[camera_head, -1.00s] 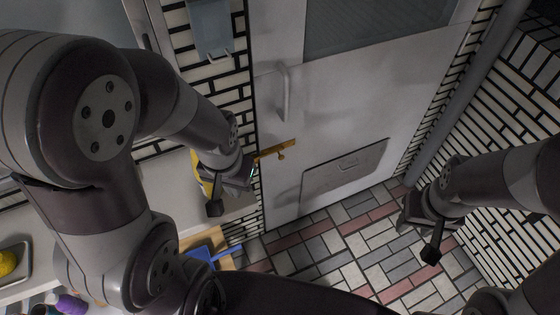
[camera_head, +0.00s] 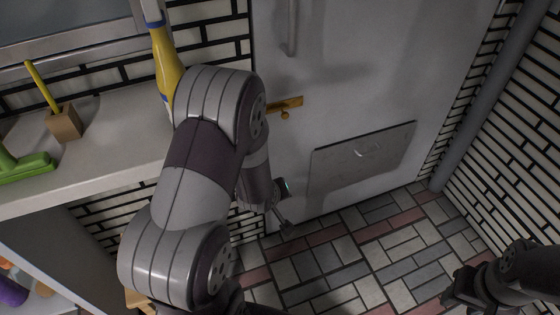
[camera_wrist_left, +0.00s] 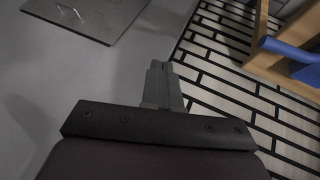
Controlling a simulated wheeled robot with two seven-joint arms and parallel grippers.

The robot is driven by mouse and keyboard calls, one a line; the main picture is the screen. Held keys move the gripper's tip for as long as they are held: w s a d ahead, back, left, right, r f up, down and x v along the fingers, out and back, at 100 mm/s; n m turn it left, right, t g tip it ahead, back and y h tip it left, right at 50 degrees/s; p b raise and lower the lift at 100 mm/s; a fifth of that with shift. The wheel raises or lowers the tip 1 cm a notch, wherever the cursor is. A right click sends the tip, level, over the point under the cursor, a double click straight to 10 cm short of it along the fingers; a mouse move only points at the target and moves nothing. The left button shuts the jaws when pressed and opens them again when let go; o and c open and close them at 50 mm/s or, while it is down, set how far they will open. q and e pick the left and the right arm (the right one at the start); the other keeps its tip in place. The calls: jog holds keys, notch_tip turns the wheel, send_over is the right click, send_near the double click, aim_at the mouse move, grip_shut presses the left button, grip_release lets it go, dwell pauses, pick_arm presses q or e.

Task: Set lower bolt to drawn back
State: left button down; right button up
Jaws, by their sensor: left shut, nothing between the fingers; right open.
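The lower bolt (camera_head: 290,103) is a brass bar with a round knob on the left edge of the grey door (camera_head: 350,60). My left arm stands close to its left end, and I cannot tell how far the bar reaches past the door edge. My left gripper (camera_head: 287,228) is below the bolt, near the door's lower left corner in the head view, apart from the bolt. In the left wrist view its fingers (camera_wrist_left: 160,78) are shut and empty; the bolt does not show there. My right gripper (camera_head: 452,290) is open and empty over the floor at lower right.
A panel with a small handle (camera_head: 362,157) is low on the door; a door handle (camera_head: 290,30) is above the bolt. A counter (camera_head: 100,160) at left holds a yellow bottle (camera_head: 165,65), a wooden block (camera_head: 63,122) and a green brush (camera_head: 25,167). The tiled floor (camera_head: 370,250) is clear.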

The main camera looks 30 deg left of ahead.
pick_arm(q)
jog(key=w+a+f+n+t+y+b, duration=0.2)
jog(key=w+a+f+n+t+b, duration=0.25)
jog(key=f+n+b, duration=0.35)
notch_tip(320, 180, up, 9)
jog(key=a+n+t+y, duration=0.1)
jog(key=n+t+y, duration=0.3)
jog(key=n+t, duration=0.4)
jog(key=shift+a+t+b, duration=0.15)
jog(key=shift+t+b, duration=0.25)
jog(key=shift+t, duration=0.05)
pick_arm(e)
notch_tip(320, 180, down, 13)
pick_arm(q)
jog(key=shift+f, duration=0.1)
pick_arm(e)
jog(key=shift+r, duration=0.1)
pick_arm(q)
jog(key=d+r+b+x, duration=0.1)
jog(key=d+b+x, duration=0.1)
jog(key=x, duration=1.1)
jog(key=shift+w+d+b, duration=0.25)
jog(key=shift+d+b, duration=0.05)
jog(key=shift+b, duration=0.25)
pick_arm(e)
notch_tip(320, 180, down, 3)
